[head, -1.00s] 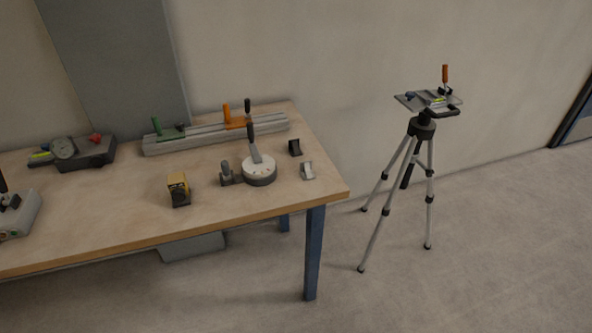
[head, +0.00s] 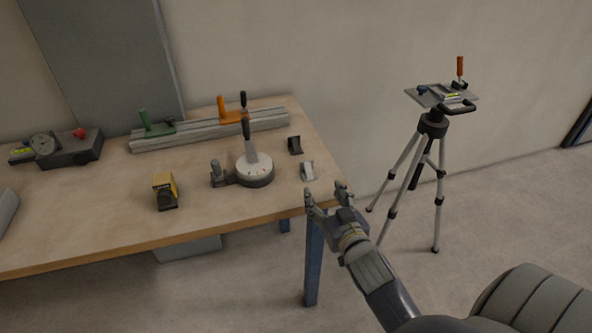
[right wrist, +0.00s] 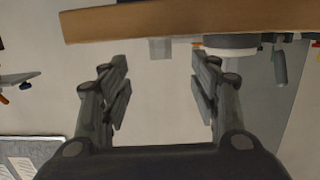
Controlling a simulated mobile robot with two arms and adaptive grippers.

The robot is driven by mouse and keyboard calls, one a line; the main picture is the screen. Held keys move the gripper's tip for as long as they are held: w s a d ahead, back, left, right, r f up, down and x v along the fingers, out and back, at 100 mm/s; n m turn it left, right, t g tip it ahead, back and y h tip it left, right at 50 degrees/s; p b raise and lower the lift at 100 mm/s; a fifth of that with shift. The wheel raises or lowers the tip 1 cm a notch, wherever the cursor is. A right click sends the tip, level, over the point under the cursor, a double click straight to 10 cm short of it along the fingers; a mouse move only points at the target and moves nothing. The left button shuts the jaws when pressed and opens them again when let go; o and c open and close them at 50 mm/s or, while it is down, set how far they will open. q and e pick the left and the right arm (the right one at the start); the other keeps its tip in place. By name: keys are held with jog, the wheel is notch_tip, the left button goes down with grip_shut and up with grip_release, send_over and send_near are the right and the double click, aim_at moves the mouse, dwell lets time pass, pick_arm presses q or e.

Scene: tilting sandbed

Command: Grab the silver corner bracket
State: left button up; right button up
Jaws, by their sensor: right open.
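The silver corner bracket (head: 307,170) stands on the wooden table near its right end, just right of a round white-topped device (head: 255,172). My right gripper (head: 326,192) is open and empty in the head view, in front of the table's right corner and nearer me than the bracket. In the right wrist view, which appears upside down, the open fingers (right wrist: 160,95) are apart, with the bracket (right wrist: 161,48) small beyond the table edge and roughly between them. My left gripper is not in view.
A black bracket (head: 294,145) stands just behind the silver one. A yellow block (head: 165,190) and a grey rail with clamps (head: 205,133) are farther left on the table (head: 110,225). A tripod (head: 433,125) stands on the floor to the right.

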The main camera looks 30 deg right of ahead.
aim_at(308, 170)
jog(key=x, duration=1.1)
jog(key=shift+r, duration=0.15)
jog(key=shift+s, duration=0.1)
jog(key=c, duration=1.2)
